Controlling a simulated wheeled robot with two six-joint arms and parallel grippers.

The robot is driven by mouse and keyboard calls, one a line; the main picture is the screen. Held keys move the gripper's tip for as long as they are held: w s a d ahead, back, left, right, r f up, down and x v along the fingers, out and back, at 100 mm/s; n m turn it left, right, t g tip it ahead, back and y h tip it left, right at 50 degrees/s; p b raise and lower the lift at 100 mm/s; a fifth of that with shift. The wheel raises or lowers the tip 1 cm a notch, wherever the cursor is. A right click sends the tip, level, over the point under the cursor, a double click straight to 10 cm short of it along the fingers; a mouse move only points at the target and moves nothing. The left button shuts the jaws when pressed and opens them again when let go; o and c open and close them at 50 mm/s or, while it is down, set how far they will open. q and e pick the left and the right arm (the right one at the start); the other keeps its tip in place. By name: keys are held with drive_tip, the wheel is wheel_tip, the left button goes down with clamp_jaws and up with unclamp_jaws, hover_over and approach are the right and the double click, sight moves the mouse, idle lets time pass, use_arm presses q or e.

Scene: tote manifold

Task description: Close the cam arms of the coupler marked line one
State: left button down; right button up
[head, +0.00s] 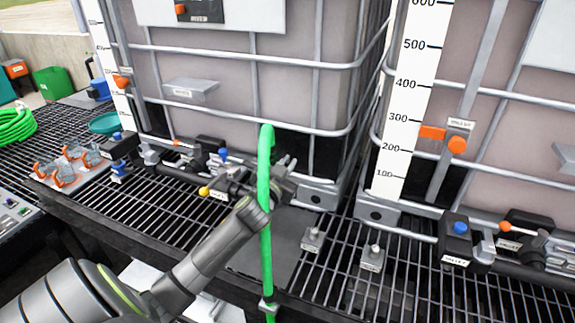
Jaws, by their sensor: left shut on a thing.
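My left gripper (284,176) is in the middle of the view, in front of the left tank's outlet. It is shut at the upper end of a green hose (265,235), which arches up and hangs down across my wrist. The fingertips and the held part are small and partly hidden by the hose. The label is too small to read, so I cannot tell which coupler is line one. Cam arms are not clear. My right gripper is not in view.
Two caged tanks (250,90) with white scales stand behind a black grating (150,205). Orange-and-grey couplers (65,178) lie on a pad at left. Another valve (458,235) stands at right. Small grey blocks (312,240) with posts stand on the front grating. A coiled green hose (15,125) lies far left.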

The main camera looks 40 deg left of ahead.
use_arm(q)
drive_tip(key=c, duration=1.5)
unclamp_jaws()
drive_tip(key=shift+d, duration=0.1)
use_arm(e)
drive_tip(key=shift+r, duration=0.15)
